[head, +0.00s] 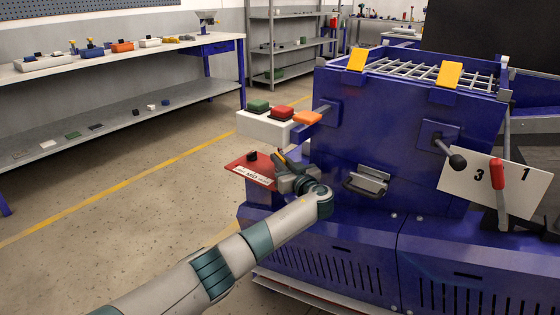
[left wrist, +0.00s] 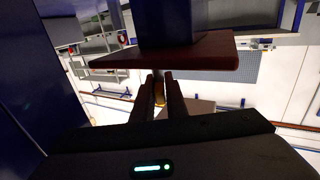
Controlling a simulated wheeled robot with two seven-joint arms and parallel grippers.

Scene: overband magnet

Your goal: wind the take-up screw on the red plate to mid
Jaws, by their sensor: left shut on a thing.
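The red plate (head: 247,168) juts from the left side of the blue machine, with a white printed label along its front edge and a small black knob (head: 252,156) on top. In the left wrist view the plate (left wrist: 190,56) crosses above the fingers. My left gripper (head: 282,160) is at the plate's right end, beside the machine. In the left wrist view its two fingers (left wrist: 158,92) are shut on a narrow brass-coloured piece (left wrist: 159,93), seemingly the take-up screw. Most of it is hidden between the fingers, so its setting cannot be read. My right gripper is not in view.
A white box (head: 265,126) with green, red and orange buttons sits just above the plate. The blue machine (head: 390,135) has a latch handle (head: 367,182), a black-knobbed lever (head: 457,161) and a red-handled lever (head: 498,173). Open floor lies to the left, before a workbench (head: 120,60).

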